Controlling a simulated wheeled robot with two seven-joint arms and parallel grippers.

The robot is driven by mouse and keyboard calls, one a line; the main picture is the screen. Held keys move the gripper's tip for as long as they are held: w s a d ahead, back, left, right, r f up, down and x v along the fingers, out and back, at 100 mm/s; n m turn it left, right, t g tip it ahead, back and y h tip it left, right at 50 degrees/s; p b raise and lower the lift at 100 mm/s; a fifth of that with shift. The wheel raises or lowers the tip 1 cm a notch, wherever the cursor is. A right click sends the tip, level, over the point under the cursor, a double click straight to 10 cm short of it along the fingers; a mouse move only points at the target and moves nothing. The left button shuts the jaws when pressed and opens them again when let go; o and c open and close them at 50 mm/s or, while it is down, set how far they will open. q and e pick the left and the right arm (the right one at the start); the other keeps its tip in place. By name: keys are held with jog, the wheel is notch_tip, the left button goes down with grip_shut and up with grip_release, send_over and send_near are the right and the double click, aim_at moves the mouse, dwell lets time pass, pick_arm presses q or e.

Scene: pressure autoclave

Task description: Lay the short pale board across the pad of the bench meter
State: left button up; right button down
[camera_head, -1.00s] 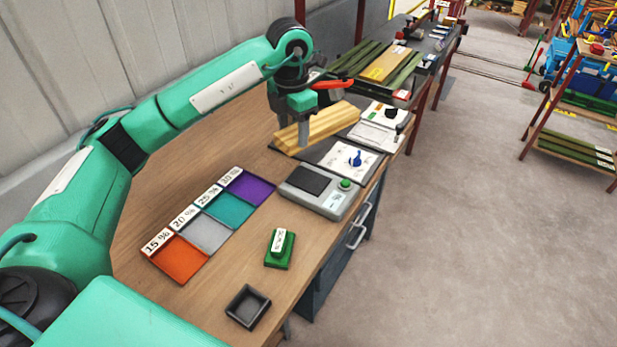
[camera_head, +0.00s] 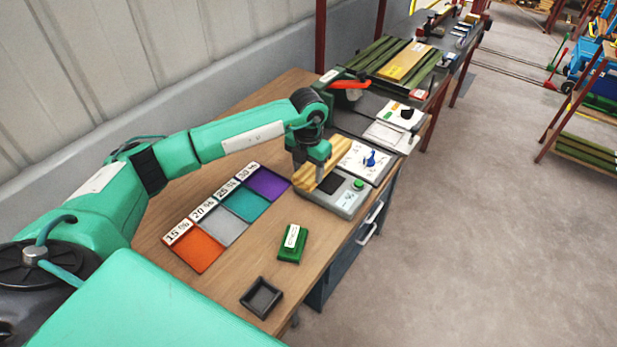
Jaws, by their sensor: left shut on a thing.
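The short pale board (camera_head: 334,158) is a striped yellow wooden piece held in my left gripper (camera_head: 311,176). The gripper is shut on it, pointing down over the left side of the bench meter. The bench meter (camera_head: 348,202) is a grey box with a dark pad (camera_head: 329,183) and a green button. The board's near end is over the meter's left part and covers some of the pad; its far end reaches back past the meter. I cannot tell whether the board touches the pad. My right gripper is not in view.
Orange (camera_head: 194,249), grey, teal and purple trays with percent labels lie left of the meter. A green block (camera_head: 292,242) and a small black tray (camera_head: 261,297) lie in front. A white panel with a blue knob (camera_head: 370,159) is behind the meter.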

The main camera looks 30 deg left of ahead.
pick_arm(q)
notch_tip(320, 180, down, 4)
jog(key=shift+f+p, duration=0.25)
jog(key=shift+p, duration=0.45)
jog(key=shift+f, duration=0.25)
jog(key=shift+f, duration=0.1)
jog(key=o, duration=0.7)
jog(key=shift+f, duration=0.1)
jog(key=o, duration=0.4)
